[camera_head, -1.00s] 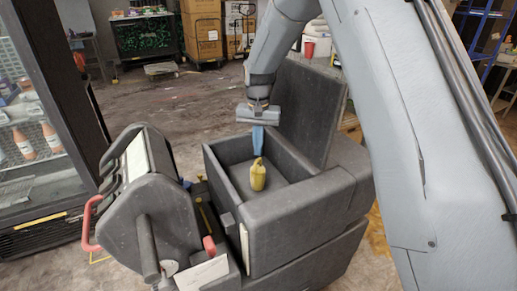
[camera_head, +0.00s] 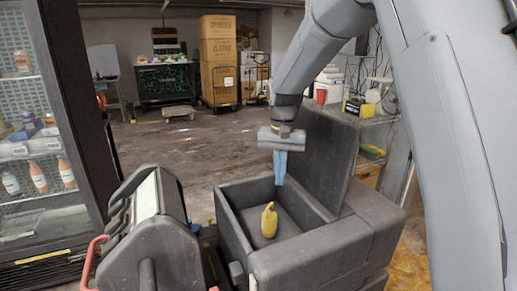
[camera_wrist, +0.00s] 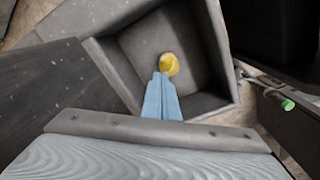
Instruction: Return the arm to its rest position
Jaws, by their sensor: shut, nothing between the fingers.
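My gripper (camera_head: 280,168) hangs from the arm above an open dark grey bin (camera_head: 235,237) on my own body. Its light blue fingers are together with nothing between them. In the wrist view the shut fingers (camera_wrist: 162,82) point down toward the bin's inside. A yellow bottle-like object (camera_head: 269,220) stands in the bin, below and a little left of the fingertips, apart from them. It also shows in the wrist view as a yellow round shape (camera_wrist: 169,64) just beyond the fingertips. The bin's lid (camera_head: 328,155) stands open behind.
A glass-door cooler with bottles (camera_head: 38,175) stands at the left. Stacked cardboard boxes (camera_head: 217,58) on a cart are at the back. A shelf with mixed goods (camera_head: 372,108) is at the right behind the lid. The floor (camera_head: 190,150) between is open.

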